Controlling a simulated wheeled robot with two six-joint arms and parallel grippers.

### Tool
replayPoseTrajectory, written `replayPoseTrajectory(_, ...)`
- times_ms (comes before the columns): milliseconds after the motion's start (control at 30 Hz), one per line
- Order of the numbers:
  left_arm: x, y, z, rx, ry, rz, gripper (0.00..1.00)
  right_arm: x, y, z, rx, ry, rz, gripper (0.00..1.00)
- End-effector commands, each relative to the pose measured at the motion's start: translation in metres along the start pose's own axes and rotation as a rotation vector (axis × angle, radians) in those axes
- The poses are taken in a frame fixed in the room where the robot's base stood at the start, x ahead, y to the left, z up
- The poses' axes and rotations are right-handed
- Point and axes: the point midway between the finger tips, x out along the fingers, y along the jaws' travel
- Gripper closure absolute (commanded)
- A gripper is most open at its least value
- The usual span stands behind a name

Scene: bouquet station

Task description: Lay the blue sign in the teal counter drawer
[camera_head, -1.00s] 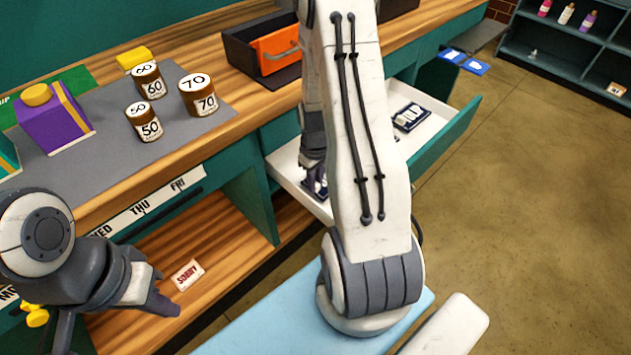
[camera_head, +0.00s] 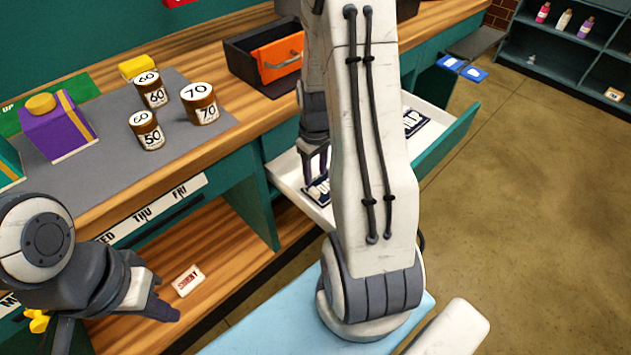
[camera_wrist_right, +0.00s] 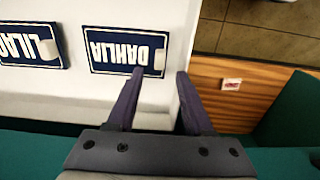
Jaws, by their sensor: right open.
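The teal counter drawer (camera_head: 452,138) is pulled open, with a white inside. A dark blue sign reading DAHLIA (camera_wrist_right: 127,52) lies flat in it, upside down in the right wrist view. It also shows in the head view (camera_head: 317,192), near the drawer's left end. A second dark blue sign, LILAC (camera_wrist_right: 30,46), lies beside it, apart. My right gripper (camera_head: 316,180) is open and empty, just above the DAHLIA sign's edge; its fingers also show in the right wrist view (camera_wrist_right: 160,75). My left gripper (camera_head: 168,309) is away at lower left; its jaw opening is unclear.
My right arm hides the drawer's middle. Another dark blue sign (camera_head: 414,121) lies at its right. An orange-fronted box (camera_head: 277,57), several numbered cans and a purple box (camera_head: 58,130) stand on the counter. A SORRY card (camera_head: 187,281) lies on the lower shelf.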

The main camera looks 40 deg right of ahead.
Motion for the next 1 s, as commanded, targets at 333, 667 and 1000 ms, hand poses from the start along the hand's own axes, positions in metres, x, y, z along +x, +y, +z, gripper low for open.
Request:
replayPoseTrajectory(333,-0.007,0.001,0.0,0.0,0.0,0.0,1.0,-0.046,0.0,0.0,0.0,0.0,0.0,0.48)
replayPoseTrajectory(667,-0.007,0.001,0.0,0.0,0.0,0.0,1.0,-0.063,-0.034,-0.01,-0.051,0.01,0.001,0.48)
replayPoseTrajectory(1000,-0.007,0.001,0.0,0.0,0.0,0.0,1.0,-0.133,-0.235,0.032,-0.346,0.042,-0.037,0.48)
